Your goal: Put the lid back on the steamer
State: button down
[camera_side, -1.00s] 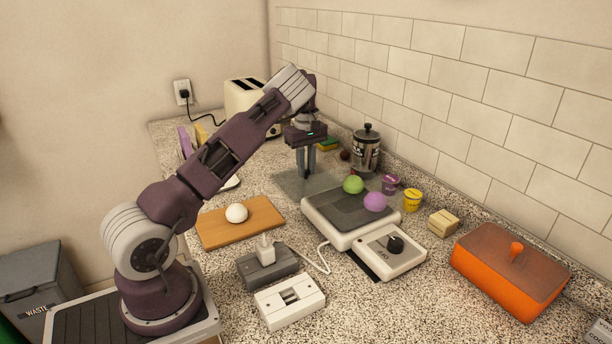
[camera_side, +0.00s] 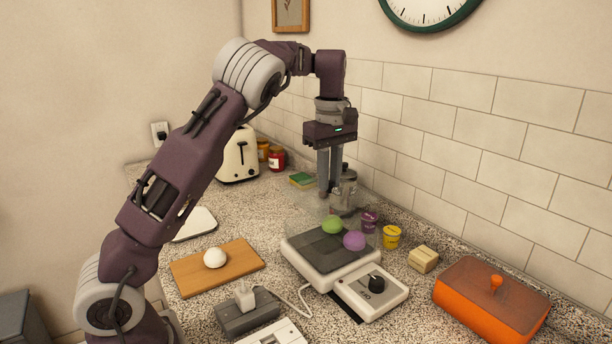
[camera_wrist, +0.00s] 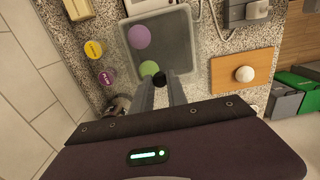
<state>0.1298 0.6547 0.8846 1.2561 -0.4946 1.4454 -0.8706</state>
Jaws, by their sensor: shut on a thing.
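The steamer (camera_side: 308,268) is a white base with a dark grey top, and its dial box (camera_side: 370,296) stands in front. A green ball (camera_side: 332,224) and a purple ball (camera_side: 354,241) rest on its top. My gripper (camera_side: 330,190) points down above the steamer's back part, shut on the black knob (camera_wrist: 160,79) of the clear lid (camera_wrist: 188,50). The lid is see-through and its edges are faint in the side view. In the wrist view it overlaps the steamer and both balls. How high it hangs is hard to tell.
A metal press jar (camera_side: 347,192) stands close behind my gripper. A purple tub (camera_side: 370,221), a yellow tub (camera_side: 391,237) and a butter-coloured block (camera_side: 423,259) stand right of the steamer. An orange box (camera_side: 487,305) is at front right. A board (camera_side: 200,275) with a white ball lies left.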

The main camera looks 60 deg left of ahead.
aim_at(332, 196)
jog(key=shift+s+d+r, duration=0.2)
jog(key=shift+d, duration=0.5)
jog(key=shift+s+d+f, duration=0.1)
jog(key=shift+d+f, duration=0.05)
jog(key=shift+f, duration=3.05)
jog(key=shift+f, duration=0.15)
jog(key=c, duration=0.7)
grip_release()
jog(key=shift+c, duration=0.2)
